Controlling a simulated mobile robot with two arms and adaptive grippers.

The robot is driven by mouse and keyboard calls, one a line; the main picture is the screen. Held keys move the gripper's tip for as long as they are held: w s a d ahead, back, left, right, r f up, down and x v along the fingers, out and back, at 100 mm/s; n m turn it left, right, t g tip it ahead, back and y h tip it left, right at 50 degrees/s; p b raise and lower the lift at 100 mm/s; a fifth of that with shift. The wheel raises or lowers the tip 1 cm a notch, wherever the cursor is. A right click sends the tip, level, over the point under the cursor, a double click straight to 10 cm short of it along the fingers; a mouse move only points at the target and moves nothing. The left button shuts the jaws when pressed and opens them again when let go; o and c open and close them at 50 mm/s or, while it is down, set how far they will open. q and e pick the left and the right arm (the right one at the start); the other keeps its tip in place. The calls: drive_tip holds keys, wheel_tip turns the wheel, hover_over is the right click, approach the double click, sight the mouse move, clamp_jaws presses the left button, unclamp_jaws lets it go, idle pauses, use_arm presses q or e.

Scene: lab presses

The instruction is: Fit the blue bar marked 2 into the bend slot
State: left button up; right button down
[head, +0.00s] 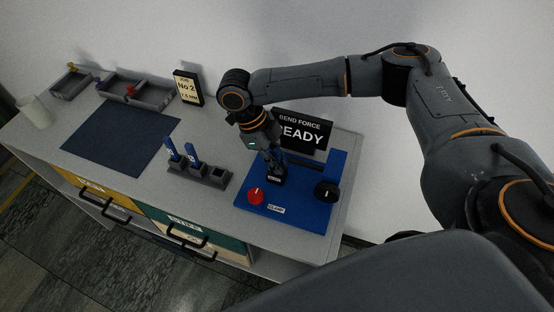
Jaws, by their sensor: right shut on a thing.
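My right gripper (272,160) points down over the blue bend press (285,212). It is shut on a blue bar, mostly hidden by the fingers, right above or in the small black block (276,177) with the bend slot. I cannot tell how deep the bar sits or read its mark. Two other blue bars, a left one (172,149) and a right one (191,156), stand upright in a dark rack (205,178). The rack's right hole (218,172) looks empty. My left gripper is not in view.
The press has a red button (256,195), a black knob (326,191) and a "BEND FORCE READY" display (301,131) behind. A dark mat (120,140), grey trays (138,93), a white cup (33,110) and a "JOB No 2" sign (188,88) are to the left.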

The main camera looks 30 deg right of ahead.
drive_tip(key=shift+f, duration=0.1)
drive_tip(key=c, duration=1.4)
unclamp_jaws()
drive_tip(key=b+v, duration=0.2)
drive_tip(key=v, duration=1)
